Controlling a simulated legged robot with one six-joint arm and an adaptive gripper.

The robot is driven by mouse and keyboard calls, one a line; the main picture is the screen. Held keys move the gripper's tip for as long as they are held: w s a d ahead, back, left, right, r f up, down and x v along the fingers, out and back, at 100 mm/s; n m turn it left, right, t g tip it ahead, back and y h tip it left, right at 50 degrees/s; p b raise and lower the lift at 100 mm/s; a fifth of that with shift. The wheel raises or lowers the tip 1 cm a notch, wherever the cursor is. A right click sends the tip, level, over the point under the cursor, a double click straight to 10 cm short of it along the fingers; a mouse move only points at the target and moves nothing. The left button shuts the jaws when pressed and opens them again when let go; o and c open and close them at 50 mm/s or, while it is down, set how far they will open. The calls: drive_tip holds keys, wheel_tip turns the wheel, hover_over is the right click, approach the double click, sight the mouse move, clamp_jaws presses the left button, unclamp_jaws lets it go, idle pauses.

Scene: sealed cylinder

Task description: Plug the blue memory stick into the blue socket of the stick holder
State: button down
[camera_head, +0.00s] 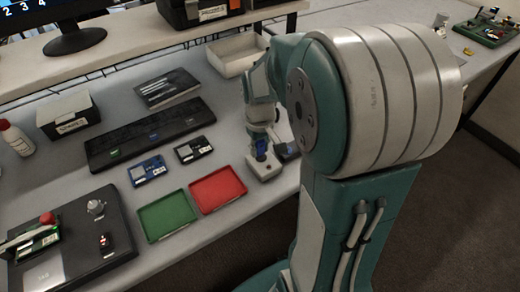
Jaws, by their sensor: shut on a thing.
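My gripper (266,170) is low over the right part of the grey table, right of the red tray. It is shut on a small blue thing (261,149), which looks like the blue memory stick; the fingers hide part of it. A dark piece with some blue (286,152) shows just right of the gripper, partly hidden by it; I cannot tell whether it is the stick holder. I cannot make out the blue socket, nor whether the stick touches it.
A red tray (217,189) and a green tray (168,215) lie left of my gripper. Behind them are a blue device (149,171), a black device (194,149) and a long black panel (140,136). A cream bin (233,55) stands behind the gripper. My arm hides the table's right side.

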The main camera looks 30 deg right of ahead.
drive_tip(key=shift+r, duration=2.35)
